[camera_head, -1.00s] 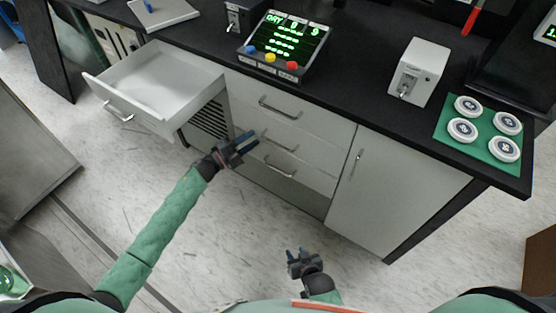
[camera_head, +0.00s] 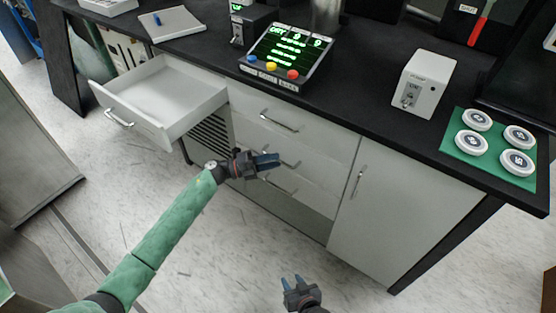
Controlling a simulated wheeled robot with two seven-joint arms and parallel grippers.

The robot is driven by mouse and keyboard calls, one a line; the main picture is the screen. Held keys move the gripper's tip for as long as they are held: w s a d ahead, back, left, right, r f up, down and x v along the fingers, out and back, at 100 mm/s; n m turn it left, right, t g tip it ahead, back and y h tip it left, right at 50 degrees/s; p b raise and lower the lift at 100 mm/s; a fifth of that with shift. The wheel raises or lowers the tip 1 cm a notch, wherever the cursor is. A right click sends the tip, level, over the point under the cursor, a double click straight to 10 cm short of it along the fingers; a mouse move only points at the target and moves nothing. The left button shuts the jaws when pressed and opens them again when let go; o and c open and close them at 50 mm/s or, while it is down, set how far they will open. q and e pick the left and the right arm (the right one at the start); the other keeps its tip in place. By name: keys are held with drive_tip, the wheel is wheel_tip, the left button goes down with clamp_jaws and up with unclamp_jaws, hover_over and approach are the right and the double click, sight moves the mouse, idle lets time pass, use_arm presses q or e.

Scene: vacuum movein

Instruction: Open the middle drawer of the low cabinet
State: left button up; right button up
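The low cabinet (camera_head: 345,190) stands under the black counter, with a stack of three drawers at its middle. The top drawer's handle (camera_head: 279,121) is in plain view. The middle drawer (camera_head: 310,165) is closed, and its bar handle (camera_head: 290,160) is partly hidden by my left gripper. My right gripper (camera_head: 292,283) is low, away from the cabinet, open and empty.
A white drawer (camera_head: 160,95) at the left stands pulled out. The bottom drawer's handle (camera_head: 281,187) is just below my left gripper. A door (camera_head: 390,205) is closed at the right. A display box (camera_head: 285,55), a white box (camera_head: 423,83) and a green mat (camera_head: 452,143) with white discs are on the counter.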

use_arm(q)
drive_tip(key=shift+w+d+r, duration=0.1)
drive_tip(key=shift+w+d, duration=0.05)
drive_tip(key=shift+d, duration=0.95)
clamp_jaws()
use_arm(e)
drive_tip(key=shift+s+f, duration=0.25)
drive_tip(key=shift+f, duration=0.05)
